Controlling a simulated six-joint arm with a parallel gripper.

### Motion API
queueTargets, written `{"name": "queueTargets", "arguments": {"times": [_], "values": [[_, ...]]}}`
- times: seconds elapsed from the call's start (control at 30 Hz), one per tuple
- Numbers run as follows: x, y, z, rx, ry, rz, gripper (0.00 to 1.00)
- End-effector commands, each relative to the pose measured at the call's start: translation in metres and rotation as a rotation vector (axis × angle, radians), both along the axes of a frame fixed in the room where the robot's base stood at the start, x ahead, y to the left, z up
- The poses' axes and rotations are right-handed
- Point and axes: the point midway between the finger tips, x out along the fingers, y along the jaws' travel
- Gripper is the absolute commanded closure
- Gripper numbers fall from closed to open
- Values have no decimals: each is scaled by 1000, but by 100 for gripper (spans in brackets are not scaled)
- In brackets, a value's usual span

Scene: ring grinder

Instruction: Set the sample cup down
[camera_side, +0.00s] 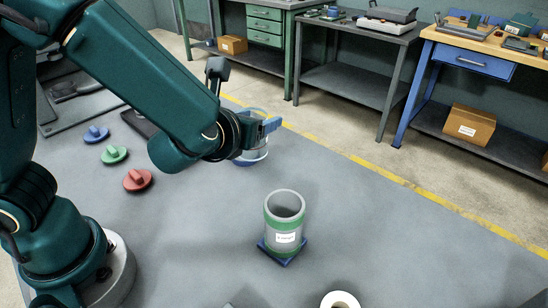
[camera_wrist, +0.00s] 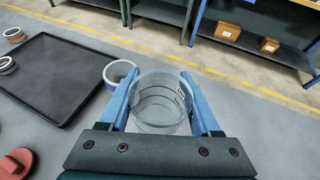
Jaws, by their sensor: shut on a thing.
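The sample cup (camera_wrist: 160,104) is a clear, see-through cup with dark markings on its side. In the wrist view it sits between the two blue fingers of my gripper (camera_wrist: 162,90), which is shut on it. In the side view my gripper (camera_side: 268,127) is beyond the green-banded container, at the far side of the table. A clear, blue-edged shape shows around and below the fingers there, partly hidden by my wrist. I cannot tell whether the cup's base touches the table.
A green-banded container (camera_side: 284,229) stands on a blue square pad (camera_side: 271,253). Red (camera_side: 137,180), green (camera_side: 113,154) and blue (camera_side: 96,134) knobbed lids lie at left. A blue-rimmed ring or container (camera_wrist: 119,72) is beside my left finger, near a black tray (camera_wrist: 48,112). A white ring (camera_side: 327,301) lies in front.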

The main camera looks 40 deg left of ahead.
Motion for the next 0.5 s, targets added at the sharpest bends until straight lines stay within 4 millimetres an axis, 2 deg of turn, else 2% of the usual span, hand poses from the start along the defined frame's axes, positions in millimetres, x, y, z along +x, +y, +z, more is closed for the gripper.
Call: {"name": "queueTargets", "arguments": {"times": [0.1, 0.33, 0.5], "values": [[4, 2, -17, 3, 0, 18, 90], [8, 3, -34, -1, -5, 28, 90], [7, 3, -55, 0, -3, 29, 90]]}}
